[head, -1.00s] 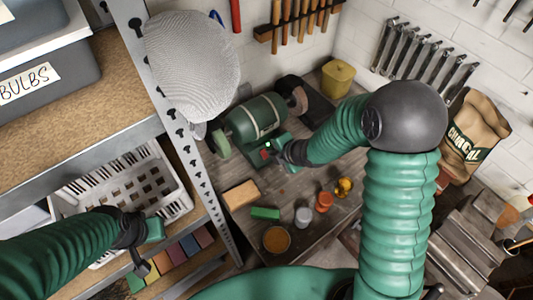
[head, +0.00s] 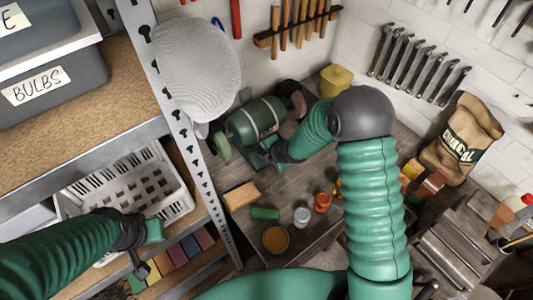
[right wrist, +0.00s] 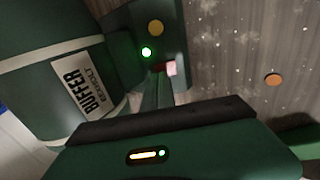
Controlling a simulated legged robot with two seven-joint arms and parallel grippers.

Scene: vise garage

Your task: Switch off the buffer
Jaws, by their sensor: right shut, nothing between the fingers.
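The buffer (head: 257,119) is a green bench machine with a pale wheel at its left end and a dark one at its right. In the right wrist view its labelled body (right wrist: 75,88) shows beside a dark green switch box. On that box are a lit green lamp (right wrist: 146,52), a yellow round button (right wrist: 155,28) and a pinkish-red switch (right wrist: 171,68). My right gripper (head: 260,158) is shut and empty at the switch box. In the right wrist view its fingertips (right wrist: 158,78) are right beside the switch; I cannot tell if they touch it. My left gripper (head: 140,262) hangs by the white basket.
A wooden block (head: 240,195), a green block (head: 265,214), small jars (head: 302,215) and an orange-filled bowl (head: 276,239) are on the bench in front of the buffer. A metal shelf post (head: 195,150) stands close on the left. A charcoal bag (head: 460,138) is at right.

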